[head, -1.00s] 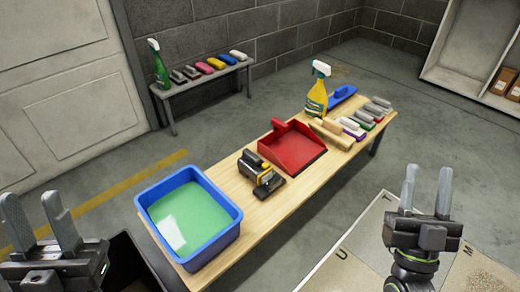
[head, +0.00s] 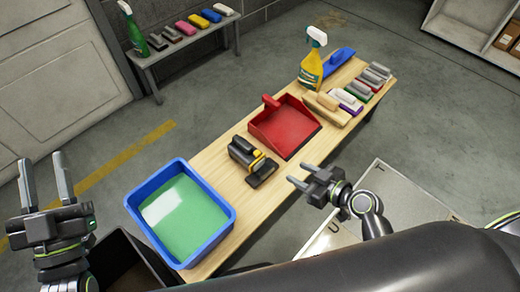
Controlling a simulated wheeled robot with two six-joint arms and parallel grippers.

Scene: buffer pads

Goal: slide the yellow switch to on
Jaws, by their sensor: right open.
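A small black machine (head: 244,154) lies on the wooden table between the blue tub and the red dustpan. A yellow part (head: 256,160) shows on it, probably the yellow switch; its position is too small to tell. My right gripper (head: 298,174) is open and empty, just right of the machine and apart from it, with its fingers pointing toward it. My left gripper (head: 43,162) is open and empty at the far left, fingers up, well away from the machine.
The blue tub (head: 218,244) of green liquid stands at the table's near end. A red dustpan (head: 284,127) lies just beyond the machine. A yellow spray bottle (head: 311,67) and several brushes stand farther back. A grey bench (head: 180,48) stands by the wall.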

